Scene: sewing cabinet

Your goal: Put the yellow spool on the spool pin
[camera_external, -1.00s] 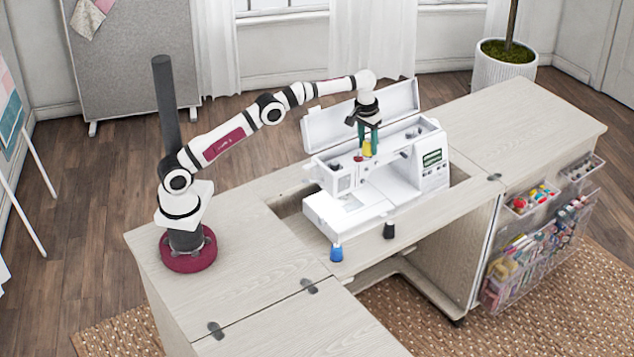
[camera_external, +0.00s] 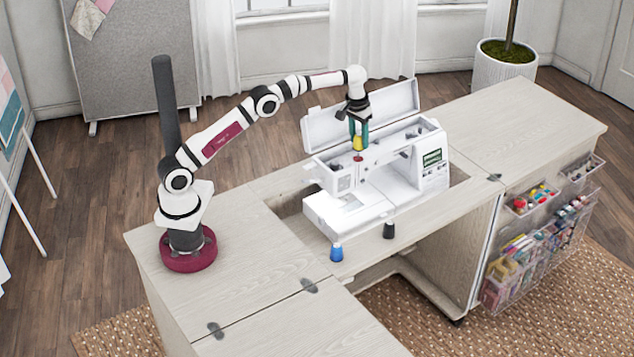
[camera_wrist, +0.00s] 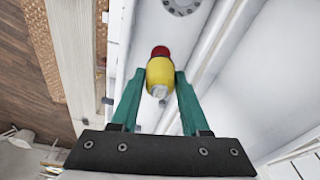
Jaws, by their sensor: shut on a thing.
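My gripper (camera_external: 358,132) is shut on the yellow spool (camera_external: 358,143) above the top of the white sewing machine (camera_external: 375,190). In the wrist view the yellow spool (camera_wrist: 160,74) sits between the two green fingers of my gripper (camera_wrist: 160,80). A small red part (camera_external: 358,158) shows just below the spool in the external view, and at the spool's far end in the wrist view (camera_wrist: 160,51). I cannot tell whether the spool touches it. The spool pin is not clearly seen.
The machine's raised lid (camera_external: 360,115) stands open behind the spool. A blue spool (camera_external: 337,252) and a black spool (camera_external: 389,230) stand on the cabinet edge in front. The cabinet top (camera_external: 500,130) on the right is clear.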

